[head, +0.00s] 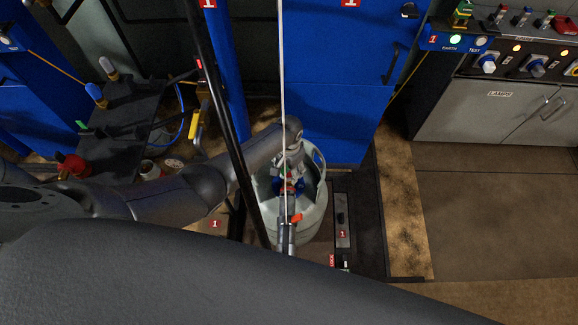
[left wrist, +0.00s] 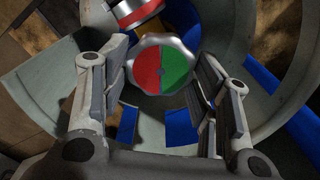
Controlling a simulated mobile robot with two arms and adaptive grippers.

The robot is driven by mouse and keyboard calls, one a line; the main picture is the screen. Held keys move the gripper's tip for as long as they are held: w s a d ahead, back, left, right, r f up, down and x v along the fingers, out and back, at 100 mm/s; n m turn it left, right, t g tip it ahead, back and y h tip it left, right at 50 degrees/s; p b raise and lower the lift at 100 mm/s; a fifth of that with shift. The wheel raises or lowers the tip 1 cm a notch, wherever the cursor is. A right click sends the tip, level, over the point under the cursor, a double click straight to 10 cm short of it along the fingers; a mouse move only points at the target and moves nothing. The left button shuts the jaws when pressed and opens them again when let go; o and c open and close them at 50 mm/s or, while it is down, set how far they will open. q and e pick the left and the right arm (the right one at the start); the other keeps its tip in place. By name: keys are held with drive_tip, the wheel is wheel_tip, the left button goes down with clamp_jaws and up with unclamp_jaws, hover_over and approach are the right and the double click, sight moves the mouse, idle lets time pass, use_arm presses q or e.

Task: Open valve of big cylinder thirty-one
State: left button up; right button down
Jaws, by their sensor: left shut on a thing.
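The big cylinder (head: 309,229) is pale grey with a raised collar and stands on the floor in the middle of the head view. Its valve knob (left wrist: 161,66) is a scalloped metal wheel with a red and green face, seen inside the collar in the left wrist view. My left gripper (head: 289,177) reaches down into the collar from above. The knob is mostly hidden in the head view. No number thirty-one is readable. My right gripper is not in view.
A hose fitting with an orange lever (head: 296,217) sits at the cylinder's near side. A blue cabinet (head: 335,110) stands behind. A black frame with coloured valves (head: 120,110) is at left. A control panel (head: 525,62) is at right, with bare floor (head: 490,215) before it.

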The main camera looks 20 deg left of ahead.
use_arm(q)
drive_tip(key=n+p, duration=0.1)
drive_tip(key=n, duration=0.4)
drive_tip(key=shift+n, duration=0.3)
drive_tip(key=n+p, duration=0.1)
drive_tip(key=n, duration=0.4)
drive_tip(key=shift+a, duration=0.15)
drive_tip(key=n, duration=0.5)
drive_tip(key=shift+s+n, duration=0.1)
drive_tip(key=shift+n, duration=0.3)
drive_tip(key=n, duration=0.5)
drive_tip(key=shift+n, duration=0.3)
drive_tip(key=o, duration=1)
